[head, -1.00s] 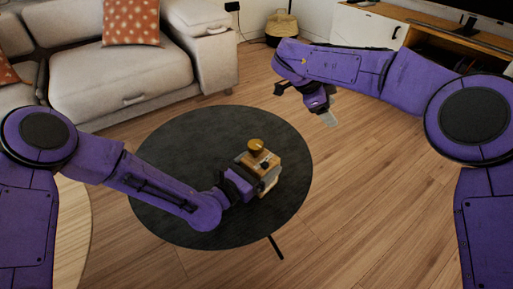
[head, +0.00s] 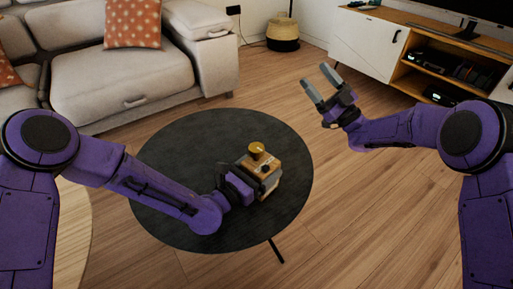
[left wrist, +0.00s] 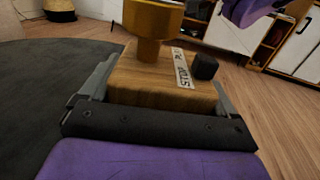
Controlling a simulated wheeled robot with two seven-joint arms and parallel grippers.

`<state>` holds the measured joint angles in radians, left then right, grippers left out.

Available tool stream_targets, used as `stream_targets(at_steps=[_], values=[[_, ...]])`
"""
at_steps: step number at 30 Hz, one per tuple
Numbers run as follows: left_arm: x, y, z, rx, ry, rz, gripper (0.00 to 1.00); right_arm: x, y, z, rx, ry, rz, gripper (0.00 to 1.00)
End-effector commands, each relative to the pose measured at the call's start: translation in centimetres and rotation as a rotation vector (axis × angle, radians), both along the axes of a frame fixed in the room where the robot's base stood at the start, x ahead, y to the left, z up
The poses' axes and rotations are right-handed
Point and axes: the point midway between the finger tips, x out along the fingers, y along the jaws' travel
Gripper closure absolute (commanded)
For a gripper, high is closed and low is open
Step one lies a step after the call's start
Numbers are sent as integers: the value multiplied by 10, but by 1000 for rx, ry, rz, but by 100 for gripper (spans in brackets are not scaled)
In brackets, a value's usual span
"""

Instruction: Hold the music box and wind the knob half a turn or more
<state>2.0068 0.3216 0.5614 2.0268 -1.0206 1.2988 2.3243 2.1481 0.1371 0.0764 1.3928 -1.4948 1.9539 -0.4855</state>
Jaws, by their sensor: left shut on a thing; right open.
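The music box (head: 267,168) is a wooden box on the dark round table (head: 180,135). A brass-coloured knob (head: 256,149) stands on its top; it also shows in the left wrist view (left wrist: 152,20), cut off by the top edge. A label (left wrist: 183,68) and a small black block (left wrist: 204,67) are on the box top. My left gripper (head: 250,182) is shut on the box, a finger on each side, as the left wrist view shows (left wrist: 155,95). My right gripper (head: 318,88) is open and empty, raised to the right of the box and apart from it.
A light sofa (head: 140,75) with an orange cushion (head: 132,23) stands behind the table. A basket (head: 283,32) and a wooden cabinet (head: 400,50) are at the back. The table top around the box looks clear.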

Motion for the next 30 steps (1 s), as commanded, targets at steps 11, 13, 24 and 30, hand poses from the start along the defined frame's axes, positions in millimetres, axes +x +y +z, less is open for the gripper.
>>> stream_targets(at_steps=[11, 13, 24, 30], values=[[-1, 0, 0, 1, 1, -1, 61, -116, 40, -122, -475, 428, 737, 32], [-1, 0, 0, 1, 1, -2, 61, -126, 40, -128, -500, 499, 798, 32], [-1, 0, 0, 1, 1, -2, 61, -129, 95, -128, -479, 555, 814, 32], [-1, 0, 0, 1, 1, -2, 61, -131, 139, -127, -477, 552, 812, 32]])
